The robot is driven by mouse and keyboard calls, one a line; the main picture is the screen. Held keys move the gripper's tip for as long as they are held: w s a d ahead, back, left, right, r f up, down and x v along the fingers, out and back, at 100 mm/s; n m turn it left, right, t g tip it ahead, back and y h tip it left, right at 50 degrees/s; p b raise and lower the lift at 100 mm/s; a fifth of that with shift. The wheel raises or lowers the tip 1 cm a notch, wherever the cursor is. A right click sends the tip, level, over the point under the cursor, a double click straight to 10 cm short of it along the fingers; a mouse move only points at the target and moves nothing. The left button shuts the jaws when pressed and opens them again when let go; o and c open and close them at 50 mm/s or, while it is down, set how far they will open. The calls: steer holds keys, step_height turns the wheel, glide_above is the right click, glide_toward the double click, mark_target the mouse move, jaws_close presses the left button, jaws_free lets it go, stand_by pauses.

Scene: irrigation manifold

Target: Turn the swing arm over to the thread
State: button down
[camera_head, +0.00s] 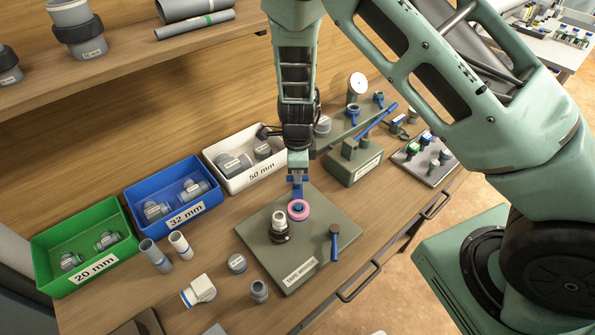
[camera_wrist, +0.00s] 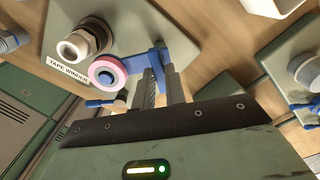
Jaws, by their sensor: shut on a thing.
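The tape winder is a grey-green board (camera_head: 325,225) on the bench. A pale threaded fitting (camera_head: 279,221) stands upright on it in a dark collar; it also shows in the wrist view (camera_wrist: 78,47). The blue swing arm (camera_head: 297,191) carries a pink tape roll (camera_head: 298,210). The roll sits just beside the fitting, with a small gap in the wrist view (camera_wrist: 107,75). My gripper (camera_head: 297,180) points down at the board's back edge. Its fingers (camera_wrist: 162,75) are shut on the blue arm's outer part, which they partly hide.
Green (camera_head: 80,240), blue (camera_head: 170,195) and white (camera_head: 245,160) bins line the back left. Loose fittings lie left of the board. A green block fixture (camera_head: 353,165) with a blue lever stands behind right.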

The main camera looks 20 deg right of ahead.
steer(key=c, duration=1.4)
jaws_free()
steer(key=shift+c, duration=0.2)
step_height(320, 180, up, 18)
steer(key=b, duration=0.2)
steer(key=shift+f, duration=0.25)
steer(key=s+a+f+n+b, duration=0.1)
steer(key=s+a+n+b, duration=0.2)
steer(key=s+n, duration=1)
steer(key=s+a+f+n+b, duration=0.2)
steer(key=s+n+b, duration=0.4)
steer(key=s+n, duration=0.7)
steer(key=a+n, duration=0.1)
steer(key=n, duration=0.3)
steer(key=shift+s+a+f+y, duration=0.15)
steer(key=shift+s+f+y, duration=0.05)
steer(key=shift+s+y, duration=0.15)
